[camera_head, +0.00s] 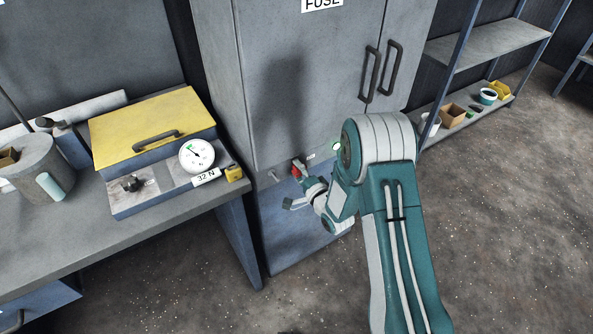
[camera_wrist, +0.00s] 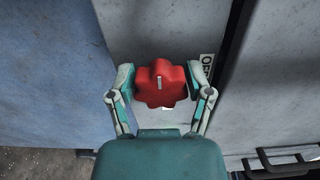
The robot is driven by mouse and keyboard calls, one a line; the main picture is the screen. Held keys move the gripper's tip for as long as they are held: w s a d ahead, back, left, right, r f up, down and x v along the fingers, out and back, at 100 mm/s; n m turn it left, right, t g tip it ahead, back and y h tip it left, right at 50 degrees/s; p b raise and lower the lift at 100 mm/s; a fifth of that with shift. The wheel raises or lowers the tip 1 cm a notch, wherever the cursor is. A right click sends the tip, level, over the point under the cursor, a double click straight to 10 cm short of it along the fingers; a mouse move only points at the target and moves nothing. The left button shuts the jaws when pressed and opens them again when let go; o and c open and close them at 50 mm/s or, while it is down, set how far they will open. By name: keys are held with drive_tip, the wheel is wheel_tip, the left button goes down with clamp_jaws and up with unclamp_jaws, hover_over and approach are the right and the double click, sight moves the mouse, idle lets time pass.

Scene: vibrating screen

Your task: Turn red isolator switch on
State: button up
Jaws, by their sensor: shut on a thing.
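The red isolator switch (camera_wrist: 160,86) is a lobed red knob with a pale mark near its top, seen in the wrist view. It is on the front of the grey fuse cabinet (camera_head: 300,60), and a small part of it (camera_head: 297,169) shows in the head view. My gripper (camera_wrist: 161,84) is shut on the knob, one finger on its left side and one on its right. A white label, partly hidden by the right finger, is beside the knob (camera_wrist: 207,66). In the head view my arm hides part of the cabinet front.
A bench (camera_head: 60,240) on the left bears a yellow-lidded box (camera_head: 150,115) with a dial gauge (camera_head: 197,155). Shelves (camera_head: 480,45) with small containers stand at the right. The floor at the right is clear.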

drive_tip(key=o, duration=1.1)
drive_tip(key=shift+w+d+f, duration=0.15)
drive_tip(key=shift+d, duration=0.2)
drive_tip(key=shift+o, duration=0.2)
drive_tip(key=shift+a, duration=0.15)
drive_tip(key=shift+s, duration=0.3)
drive_tip(key=v, duration=1.1)
drive_tip(key=shift+d, duration=0.3)
